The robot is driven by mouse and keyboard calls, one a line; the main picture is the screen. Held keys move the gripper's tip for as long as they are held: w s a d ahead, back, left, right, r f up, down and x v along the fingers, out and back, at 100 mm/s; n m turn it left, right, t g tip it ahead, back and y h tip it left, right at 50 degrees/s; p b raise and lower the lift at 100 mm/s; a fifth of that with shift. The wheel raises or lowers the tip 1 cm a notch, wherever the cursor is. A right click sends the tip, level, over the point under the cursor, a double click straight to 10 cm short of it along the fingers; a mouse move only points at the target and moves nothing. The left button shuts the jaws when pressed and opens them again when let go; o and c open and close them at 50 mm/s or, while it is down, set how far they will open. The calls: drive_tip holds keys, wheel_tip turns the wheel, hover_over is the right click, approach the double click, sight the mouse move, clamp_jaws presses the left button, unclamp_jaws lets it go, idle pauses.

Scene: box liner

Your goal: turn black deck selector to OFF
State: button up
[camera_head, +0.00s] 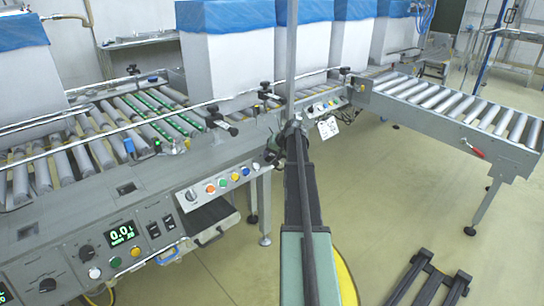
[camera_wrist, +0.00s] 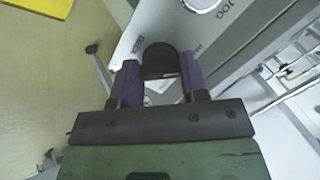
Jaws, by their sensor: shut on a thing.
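The black deck selector (camera_wrist: 160,58) is a dark round-topped knob on a light grey panel (camera_wrist: 180,22) in the wrist view. My gripper (camera_wrist: 160,75) has a purple-padded finger on each side of the knob and is shut on it. Printed labels beside the knob include "JOG"; the other lettering is partly cut off or too small to read. I cannot make out which position the knob points to. In the head view my gripper (camera_head: 290,128) is at the conveyor's front edge, and my arm hides the knob there.
A control panel with coloured buttons (camera_head: 222,183) lies left of my arm, and another panel with a green display (camera_head: 120,228) is further left. White boxes with blue liners (camera_head: 230,45) stand on the roller conveyor. A roller section (camera_head: 450,103) extends right.

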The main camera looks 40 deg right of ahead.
drive_tip(key=shift+m, duration=0.3)
drive_tip(key=m, duration=0.3)
drive_tip(key=shift+b, duration=0.3)
drive_tip(key=shift+m+t+y+b, duration=0.35)
drive_tip(key=shift+m+t, duration=0.25)
drive_tip(key=shift+m, duration=1.8)
drive_tip(key=o, duration=0.6)
drive_tip(key=shift+o, duration=0.2)
